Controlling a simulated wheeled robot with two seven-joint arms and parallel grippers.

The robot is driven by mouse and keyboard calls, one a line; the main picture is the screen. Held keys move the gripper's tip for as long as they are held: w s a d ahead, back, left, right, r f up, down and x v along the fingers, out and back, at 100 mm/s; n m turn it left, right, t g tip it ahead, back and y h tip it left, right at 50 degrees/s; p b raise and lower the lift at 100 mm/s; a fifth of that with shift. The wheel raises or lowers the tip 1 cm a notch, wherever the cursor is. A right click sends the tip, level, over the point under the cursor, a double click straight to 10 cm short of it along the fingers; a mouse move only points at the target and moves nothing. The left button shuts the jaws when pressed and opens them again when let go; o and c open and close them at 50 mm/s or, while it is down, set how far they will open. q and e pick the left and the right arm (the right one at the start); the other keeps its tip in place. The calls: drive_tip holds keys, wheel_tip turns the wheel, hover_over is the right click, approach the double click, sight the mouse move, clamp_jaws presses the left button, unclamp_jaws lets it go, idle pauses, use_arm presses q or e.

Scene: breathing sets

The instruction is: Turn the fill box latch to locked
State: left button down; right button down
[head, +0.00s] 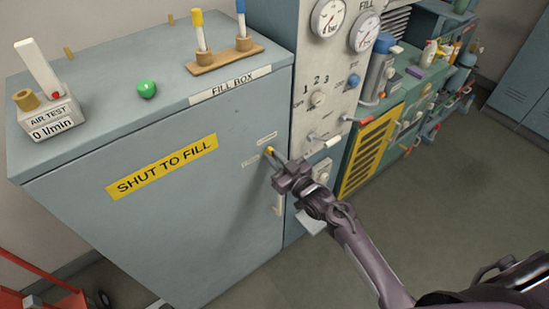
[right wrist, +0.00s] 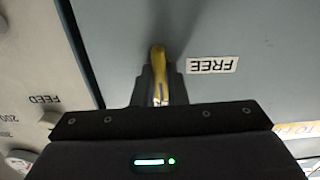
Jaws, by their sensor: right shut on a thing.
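The fill box (head: 205,200) is a large grey-blue cabinet with a yellow "SHUT TO FILL" label; its door looks closed. Its latch (head: 269,150) is a small yellow lever near the right edge of the front. My right gripper (head: 276,161) is shut on the latch and covers part of it. In the right wrist view the yellow latch (right wrist: 159,72) stands between the fingers, beside an upside-down "FREE" label (right wrist: 212,65). In the head view two small labels sit above and left of the latch, too small to read. My left gripper is not in view.
A grey panel (head: 336,80) with gauges and knobs adjoins the box on the right. A white door handle (head: 279,205) is just below my right gripper. A green ball (head: 147,89) and an air test unit (head: 50,118) are on the box top. Floor at right is clear.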

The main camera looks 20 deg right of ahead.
drive_tip(key=c, duration=1.5)
unclamp_jaws()
drive_tip(key=shift+o, duration=0.2)
drive_tip(key=b+v, duration=0.2)
drive_tip(key=v, duration=0.6)
